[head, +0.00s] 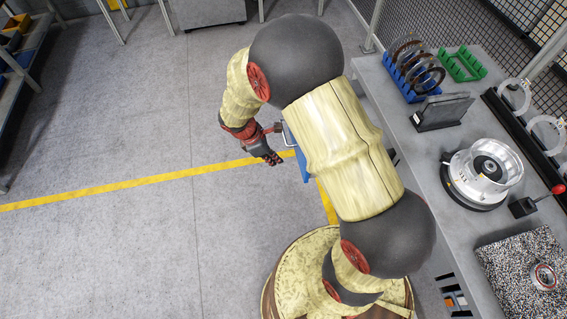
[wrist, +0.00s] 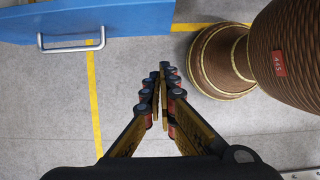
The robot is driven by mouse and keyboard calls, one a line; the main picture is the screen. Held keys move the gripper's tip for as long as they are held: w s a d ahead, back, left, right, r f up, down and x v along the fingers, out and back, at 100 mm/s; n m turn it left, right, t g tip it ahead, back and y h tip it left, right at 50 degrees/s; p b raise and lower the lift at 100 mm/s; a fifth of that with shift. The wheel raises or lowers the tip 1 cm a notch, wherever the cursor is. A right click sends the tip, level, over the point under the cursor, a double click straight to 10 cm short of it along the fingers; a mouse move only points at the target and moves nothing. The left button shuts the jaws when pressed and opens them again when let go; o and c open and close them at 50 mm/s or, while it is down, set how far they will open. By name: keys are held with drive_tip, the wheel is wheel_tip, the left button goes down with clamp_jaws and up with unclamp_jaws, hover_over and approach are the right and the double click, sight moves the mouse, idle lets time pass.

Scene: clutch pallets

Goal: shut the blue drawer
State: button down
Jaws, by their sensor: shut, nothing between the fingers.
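The blue drawer (wrist: 120,18) shows at the top left of the wrist view, with a pale metal bar handle (wrist: 70,48) on its front. In the head view only a small part of the drawer (head: 304,168) shows, jutting out to the left of the workbench; my arm hides the rest. How far it is pulled out cannot be told. My gripper (head: 272,158) is shut and empty, beside the handle end of the drawer in the head view. In the wrist view my gripper (wrist: 160,74) points at open floor, below and right of the handle, apart from it.
The grey workbench (head: 405,140) runs along the right. It bears a blue rack (head: 398,80) of discs, a green rack (head: 462,66), a metal clutch housing (head: 485,170) and a speckled mat (head: 510,285). A shelf (head: 22,70) stands far left. The floor left of my arm is clear.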

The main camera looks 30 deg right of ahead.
drive_tip(key=s+d+f+b, duration=0.2)
drive_tip(key=d+f+b, duration=0.1)
drive_tip(key=d+f, duration=0.4)
drive_tip(key=shift+f, duration=0.75)
drive_tip(key=shift+s+d, duration=0.15)
drive_tip(key=shift+d, duration=0.05)
drive_tip(key=s+d+p, duration=0.1)
drive_tip(key=s+d, duration=0.2)
drive_tip(key=d, duration=0.8)
drive_tip(key=s+d+p, duration=0.2)
drive_tip(key=s+d, duration=0.1)
drive_tip(key=d, duration=0.8)
drive_tip(key=s+d+p, duration=0.2)
drive_tip(key=s+d, duration=0.1)
drive_tip(key=d, duration=0.8)
drive_tip(key=shift+s+d, duration=0.25)
drive_tip(key=shift+s, duration=0.1)
drive_tip(key=shift+d, duration=0.3)
